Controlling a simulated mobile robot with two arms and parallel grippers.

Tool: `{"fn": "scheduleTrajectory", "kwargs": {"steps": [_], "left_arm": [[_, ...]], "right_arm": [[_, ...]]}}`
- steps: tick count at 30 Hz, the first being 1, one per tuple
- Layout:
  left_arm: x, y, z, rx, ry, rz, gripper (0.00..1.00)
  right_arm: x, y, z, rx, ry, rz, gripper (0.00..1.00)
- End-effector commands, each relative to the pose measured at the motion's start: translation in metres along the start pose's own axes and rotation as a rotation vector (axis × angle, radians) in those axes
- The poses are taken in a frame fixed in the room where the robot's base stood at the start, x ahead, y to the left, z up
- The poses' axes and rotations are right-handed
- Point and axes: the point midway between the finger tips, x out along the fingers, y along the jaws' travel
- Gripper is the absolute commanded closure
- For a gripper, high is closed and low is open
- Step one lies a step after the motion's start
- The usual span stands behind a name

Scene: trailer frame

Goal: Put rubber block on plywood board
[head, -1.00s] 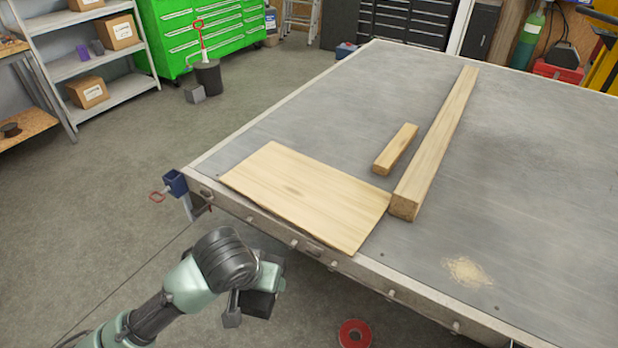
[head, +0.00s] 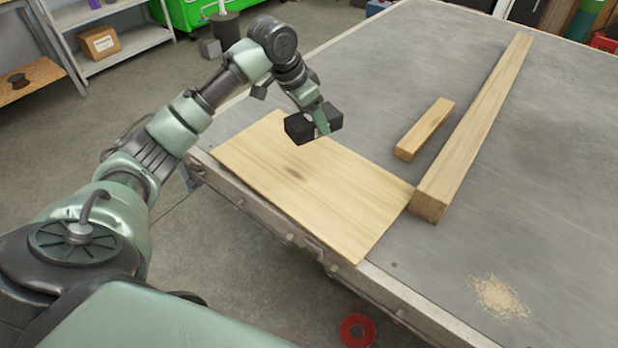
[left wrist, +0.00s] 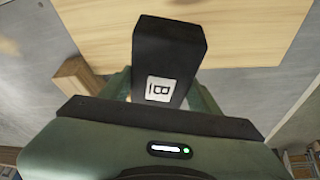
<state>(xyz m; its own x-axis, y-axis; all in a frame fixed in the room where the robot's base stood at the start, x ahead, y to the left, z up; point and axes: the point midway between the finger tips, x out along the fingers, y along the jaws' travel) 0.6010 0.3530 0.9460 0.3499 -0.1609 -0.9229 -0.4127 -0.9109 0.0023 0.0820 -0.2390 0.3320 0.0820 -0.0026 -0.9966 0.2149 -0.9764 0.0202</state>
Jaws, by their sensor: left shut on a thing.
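The rubber block (head: 299,129) is black and is held in my left gripper (head: 319,121). In the left wrist view the block (left wrist: 168,50) sticks out between the fingers and shows a white label with a letter. The gripper is shut on it. The plywood board (head: 300,190) is a pale, flat sheet lying on the trailer deck at its near left corner. In the head view the block appears over the board's far edge. The wrist view shows the board (left wrist: 240,30) beyond the block; the height between them is hard to tell. My right gripper is not in view.
A long timber beam (head: 480,120) lies on the grey deck (head: 540,180), its near end at the board's right corner. A short wood piece (head: 424,129) lies between beam and board. Sawdust (head: 499,296) is at the lower right. The board's top looks bare.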

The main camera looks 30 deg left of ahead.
Motion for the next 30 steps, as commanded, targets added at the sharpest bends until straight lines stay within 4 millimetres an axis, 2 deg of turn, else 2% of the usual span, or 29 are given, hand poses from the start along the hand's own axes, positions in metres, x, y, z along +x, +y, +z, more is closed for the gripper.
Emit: {"fn": "scheduleTrajectory", "kwargs": {"steps": [1, 3, 8, 11, 24, 30], "left_arm": [[-0.008, -0.012, -0.007, 0.010, 0.007, 0.001, 1.00], [-0.017, -0.021, -0.011, 0.025, 0.005, 0.008, 1.00], [-0.020, -0.030, -0.013, 0.042, -0.001, 0.017, 1.00], [-0.006, -0.031, -0.006, 0.043, -0.005, 0.019, 1.00], [0.095, -0.030, 0.036, 0.042, -0.004, 0.018, 1.00], [0.116, -0.031, 0.044, 0.043, -0.001, 0.016, 1.00]], "right_arm": [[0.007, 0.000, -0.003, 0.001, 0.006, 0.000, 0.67], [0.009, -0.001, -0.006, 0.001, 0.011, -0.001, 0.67], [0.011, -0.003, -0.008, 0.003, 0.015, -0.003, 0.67], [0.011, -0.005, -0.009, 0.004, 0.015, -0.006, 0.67], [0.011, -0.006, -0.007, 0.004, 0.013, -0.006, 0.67], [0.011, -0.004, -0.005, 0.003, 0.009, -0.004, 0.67]]}}
